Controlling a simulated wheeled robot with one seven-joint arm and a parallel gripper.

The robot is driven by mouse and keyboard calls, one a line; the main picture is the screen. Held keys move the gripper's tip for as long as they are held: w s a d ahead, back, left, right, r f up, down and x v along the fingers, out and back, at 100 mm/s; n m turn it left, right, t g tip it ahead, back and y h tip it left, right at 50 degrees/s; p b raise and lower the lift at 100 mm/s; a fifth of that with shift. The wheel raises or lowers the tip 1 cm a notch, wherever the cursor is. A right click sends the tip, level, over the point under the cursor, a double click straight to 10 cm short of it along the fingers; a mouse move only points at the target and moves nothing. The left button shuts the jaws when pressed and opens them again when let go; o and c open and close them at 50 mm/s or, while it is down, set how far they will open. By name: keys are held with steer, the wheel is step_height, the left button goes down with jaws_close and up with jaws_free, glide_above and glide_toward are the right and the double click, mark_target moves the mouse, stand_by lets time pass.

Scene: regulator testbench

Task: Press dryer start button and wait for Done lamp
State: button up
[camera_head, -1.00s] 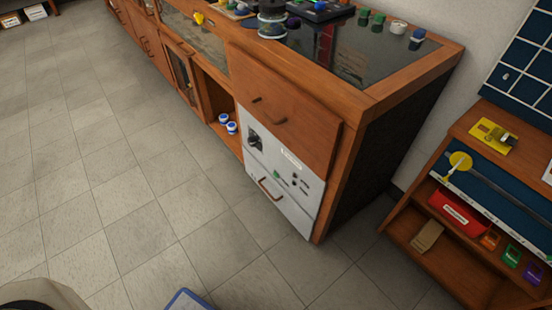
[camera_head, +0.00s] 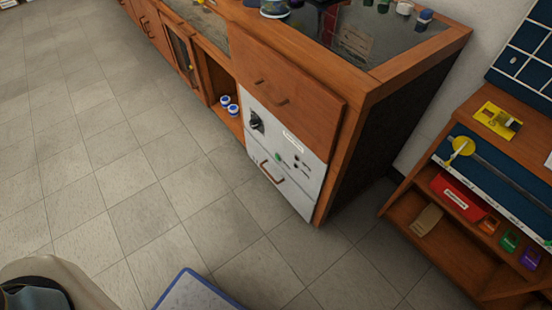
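The dryer is the white-fronted unit (camera_head: 300,195) built into the right end of the wooden bench, under a drawer. Its panel has a black knob (camera_head: 256,122), a white label (camera_head: 292,141), a green start button (camera_head: 278,157) and small dark round lamps or buttons (camera_head: 299,161) to the right of it. None of these looks lit; the label text is too small to read. A brown handle (camera_head: 269,173) sits on its lower front. My gripper is not in view.
The wooden bench (camera_head: 290,60) runs along the back with bottles on its dark top. Two white-and-blue jars (camera_head: 229,106) sit in an open cubby. A wooden shelf (camera_head: 410,237) stands right. A blue-edged mat or tray (camera_head: 190,276) lies in front. Tiled floor (camera_head: 150,200) is clear.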

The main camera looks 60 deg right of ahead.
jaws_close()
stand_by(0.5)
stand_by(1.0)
